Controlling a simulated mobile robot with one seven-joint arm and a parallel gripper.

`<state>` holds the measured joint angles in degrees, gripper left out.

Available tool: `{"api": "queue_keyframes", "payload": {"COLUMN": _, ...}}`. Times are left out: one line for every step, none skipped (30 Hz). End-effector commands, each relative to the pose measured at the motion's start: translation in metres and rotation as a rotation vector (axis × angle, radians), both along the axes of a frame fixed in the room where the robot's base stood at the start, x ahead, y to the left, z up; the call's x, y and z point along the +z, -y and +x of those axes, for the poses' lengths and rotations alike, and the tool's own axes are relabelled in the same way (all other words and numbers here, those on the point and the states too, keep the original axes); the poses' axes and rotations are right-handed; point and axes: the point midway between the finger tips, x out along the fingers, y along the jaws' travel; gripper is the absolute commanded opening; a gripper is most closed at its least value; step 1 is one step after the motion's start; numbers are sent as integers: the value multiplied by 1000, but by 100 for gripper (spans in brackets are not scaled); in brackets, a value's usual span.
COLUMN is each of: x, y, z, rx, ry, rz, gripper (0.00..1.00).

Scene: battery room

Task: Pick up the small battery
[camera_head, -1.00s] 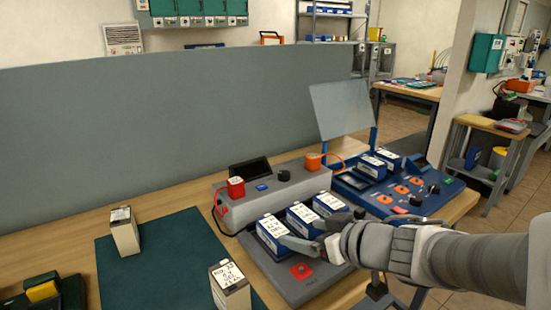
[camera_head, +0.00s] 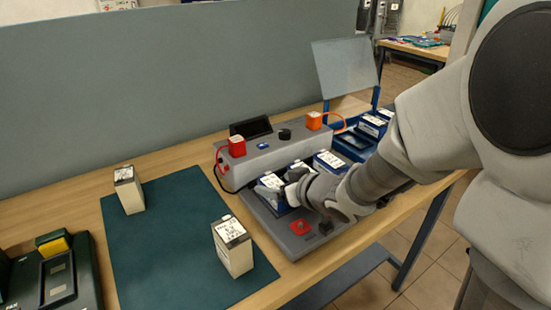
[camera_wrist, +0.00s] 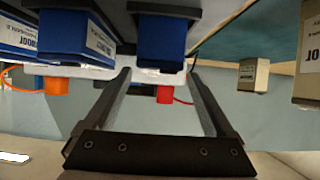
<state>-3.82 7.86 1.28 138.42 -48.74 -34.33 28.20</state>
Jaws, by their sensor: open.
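Three blue batteries with white labelled tops stand in a row on a grey charger unit (camera_head: 322,237). The leftmost blue battery (camera_head: 268,184) is partly hidden by my gripper (camera_head: 287,188). The rightmost blue battery (camera_head: 328,163) shows beside my arm. In the wrist view, which looks upside down, my open gripper (camera_wrist: 158,76) has a finger on each side of one blue battery (camera_wrist: 160,40) in the picture; contact cannot be told. Two beige batteries stand upright on the green mat: a rear one (camera_head: 129,190) and a front one (camera_head: 232,247). Which battery is smallest is unclear.
The charger carries a red block (camera_head: 237,146) and an orange block (camera_head: 314,121) with cables. A blue unit (camera_head: 344,143) with more batteries is behind my arm. A dark green device (camera_head: 59,276) sits left of the mat (camera_head: 170,262). Much of the mat is bare.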

Motion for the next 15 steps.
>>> {"api": "queue_keyframes", "payload": {"x": -2, "y": -2, "z": 2, "rx": 1, "ry": 0, "rz": 0, "gripper": 89}}
{"api": "queue_keyframes", "payload": {"x": -3, "y": -2, "z": 3, "rx": 1, "ry": -1, "rz": 0, "gripper": 89}}
{"api": "queue_keyframes", "payload": {"x": -5, "y": -3, "z": 4, "rx": 1, "ry": -1, "rz": 0, "gripper": 89}}
{"api": "queue_keyframes", "payload": {"x": -7, "y": -4, "z": 6, "rx": 0, "ry": -2, "rz": 1, "gripper": 89}}
{"api": "queue_keyframes", "payload": {"x": -10, "y": -5, "z": 8, "rx": 0, "ry": -2, "rz": 1, "gripper": 89}}
{"api": "queue_keyframes", "payload": {"x": -15, "y": -7, "z": 12, "rx": 0, "ry": -2, "rz": 0, "gripper": 89}}
{"api": "queue_keyframes", "payload": {"x": -19, "y": -9, "z": 15, "rx": 0, "ry": -2, "rz": 0, "gripper": 89}}
{"api": "queue_keyframes", "payload": {"x": -23, "y": -10, "z": 19, "rx": 0, "ry": -2, "rz": 0, "gripper": 89}}
{"api": "queue_keyframes", "payload": {"x": -27, "y": -13, "z": 23, "rx": 0, "ry": -2, "rz": 0, "gripper": 89}}
{"api": "queue_keyframes", "payload": {"x": -29, "y": -14, "z": 26, "rx": 0, "ry": -2, "rz": 0, "gripper": 89}}
{"api": "queue_keyframes", "payload": {"x": -30, "y": -17, "z": 29, "rx": 0, "ry": -2, "rz": 1, "gripper": 89}}
{"api": "queue_keyframes", "payload": {"x": -32, "y": -19, "z": 33, "rx": 0, "ry": -1, "rz": 0, "gripper": 89}}
{"api": "queue_keyframes", "payload": {"x": -32, "y": -20, "z": 35, "rx": 0, "ry": -1, "rz": -1, "gripper": 89}}
{"api": "queue_keyframes", "payload": {"x": -33, "y": -21, "z": 36, "rx": 0, "ry": 0, "rz": 0, "gripper": 89}}
{"api": "queue_keyframes", "payload": {"x": -33, "y": -22, "z": 38, "rx": 0, "ry": 0, "rz": 0, "gripper": 89}}
